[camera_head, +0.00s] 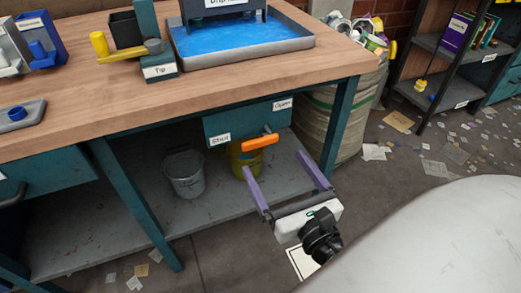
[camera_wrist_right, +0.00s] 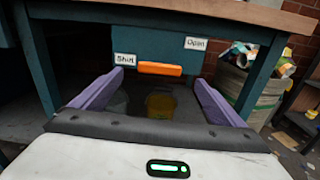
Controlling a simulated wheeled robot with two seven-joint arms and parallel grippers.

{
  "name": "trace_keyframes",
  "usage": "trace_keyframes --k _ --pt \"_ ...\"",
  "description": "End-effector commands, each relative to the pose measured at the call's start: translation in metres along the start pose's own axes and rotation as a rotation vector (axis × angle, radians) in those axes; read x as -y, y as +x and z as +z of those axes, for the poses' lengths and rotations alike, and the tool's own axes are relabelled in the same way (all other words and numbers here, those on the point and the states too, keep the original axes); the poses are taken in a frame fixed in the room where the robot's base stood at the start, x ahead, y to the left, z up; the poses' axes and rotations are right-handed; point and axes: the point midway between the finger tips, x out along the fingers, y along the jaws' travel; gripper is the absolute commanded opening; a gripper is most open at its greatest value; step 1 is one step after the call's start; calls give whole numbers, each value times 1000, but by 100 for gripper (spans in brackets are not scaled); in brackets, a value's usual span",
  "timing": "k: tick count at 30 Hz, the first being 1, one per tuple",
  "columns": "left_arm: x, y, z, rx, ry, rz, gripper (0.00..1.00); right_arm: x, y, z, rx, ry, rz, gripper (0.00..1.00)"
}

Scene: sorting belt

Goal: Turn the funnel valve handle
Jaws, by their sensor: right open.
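The orange valve handle (camera_head: 260,143) sticks out below a teal panel (camera_head: 232,124) under the workbench top. The panel bears a "Shut" label at its left and an "Open" label at its upper right. In the right wrist view the handle (camera_wrist_right: 160,69) lies about level, ahead of the jaws and between them in the picture. My right gripper (camera_head: 283,170) has two purple fingers spread wide, with nothing between them; it is in front of and below the handle, apart from it. It also shows in the right wrist view (camera_wrist_right: 150,92). My left gripper is not in view.
A grey bucket (camera_head: 184,173) and a yellow bucket (camera_head: 241,160) stand on the lower shelf (camera_head: 90,232). Teal table legs (camera_head: 137,205) flank the space. A full sack (camera_head: 335,120) stands right of the bench. Paper scraps litter the floor.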

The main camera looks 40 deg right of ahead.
Motion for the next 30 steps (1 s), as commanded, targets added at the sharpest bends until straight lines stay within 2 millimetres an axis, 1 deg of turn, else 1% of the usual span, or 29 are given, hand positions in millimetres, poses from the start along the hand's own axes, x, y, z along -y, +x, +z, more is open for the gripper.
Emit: trace_keyframes --k 2,5,7,12,15,18,23,30 --pt "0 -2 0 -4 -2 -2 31 0 5 3 11 -35 0 93" --pt "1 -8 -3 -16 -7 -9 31 0 17 6 13 -39 0 93" --pt "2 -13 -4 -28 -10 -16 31 0 30 8 14 -36 0 93" --pt "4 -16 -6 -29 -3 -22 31 0 62 7 13 -34 1 93" --pt "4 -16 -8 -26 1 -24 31 0 79 6 11 -33 0 93" --pt "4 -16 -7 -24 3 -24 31 0 91 4 10 -33 1 93" --pt "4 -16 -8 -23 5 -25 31 0 101 4 9 -33 0 93" --pt "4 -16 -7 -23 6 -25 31 0 102 3 8 -32 0 93"
